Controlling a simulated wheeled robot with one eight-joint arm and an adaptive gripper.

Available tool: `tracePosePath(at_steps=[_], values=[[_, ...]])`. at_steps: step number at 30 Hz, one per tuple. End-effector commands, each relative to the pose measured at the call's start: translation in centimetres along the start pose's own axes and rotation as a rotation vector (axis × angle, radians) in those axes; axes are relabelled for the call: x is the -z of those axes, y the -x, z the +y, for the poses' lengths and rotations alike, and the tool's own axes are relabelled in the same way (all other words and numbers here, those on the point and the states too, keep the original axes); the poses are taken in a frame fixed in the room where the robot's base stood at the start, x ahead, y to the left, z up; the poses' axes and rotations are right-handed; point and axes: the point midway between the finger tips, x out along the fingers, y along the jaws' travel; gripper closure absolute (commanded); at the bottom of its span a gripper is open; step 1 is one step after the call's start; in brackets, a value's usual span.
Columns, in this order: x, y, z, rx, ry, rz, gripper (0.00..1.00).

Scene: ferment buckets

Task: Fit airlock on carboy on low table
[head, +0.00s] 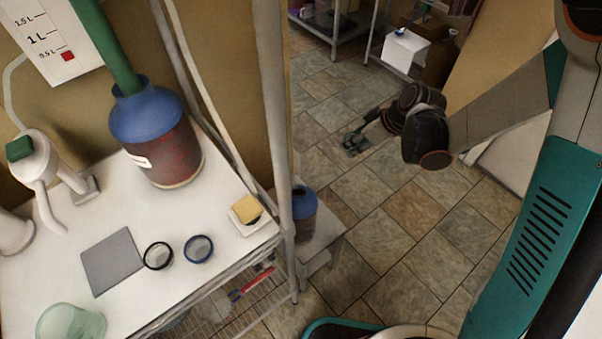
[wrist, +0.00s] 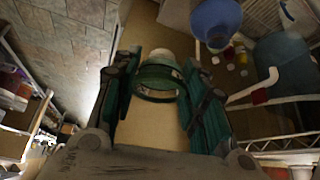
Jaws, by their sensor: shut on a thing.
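A blue-topped carboy (head: 303,203) with a dark opening stands upright on the low table (head: 318,246), partly hidden behind a shelf post. My gripper (head: 356,140) is out over the tiled floor, to the right of and beyond this carboy in the head view, apart from it. In the wrist view my gripper (wrist: 160,85) has its green fingers closed on a piece with a dark green band and pale top, which I take to be the airlock (wrist: 160,57). Its lower part is hard to make out. A blue round thing (wrist: 215,22) shows at the upper right there.
A larger blue-shouldered vessel (head: 158,115) with a green tube stands on the white shelf top (head: 215,225). Two ring-like lids, a grey plate (head: 112,261) and a yellow sponge (head: 247,209) lie near it. The upright post (head: 276,120) stands beside the low table. Floor to its right is clear.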

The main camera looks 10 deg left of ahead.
Motion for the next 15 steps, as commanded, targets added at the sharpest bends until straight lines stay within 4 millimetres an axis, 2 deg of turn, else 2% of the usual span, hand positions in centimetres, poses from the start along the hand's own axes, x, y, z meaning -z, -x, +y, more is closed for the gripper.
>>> tracePosePath(at_steps=[1,6,10,15], values=[[0.7,-2.2,-1.4,0.069,0.115,0.0,0.88],[2.6,-7.4,-6.7,0.301,0.517,-0.002,0.88],[3.4,-10.1,-10.1,0.438,0.759,-0.003,0.88],[3.7,-11.5,-12.4,0.532,0.925,-0.005,0.88]])
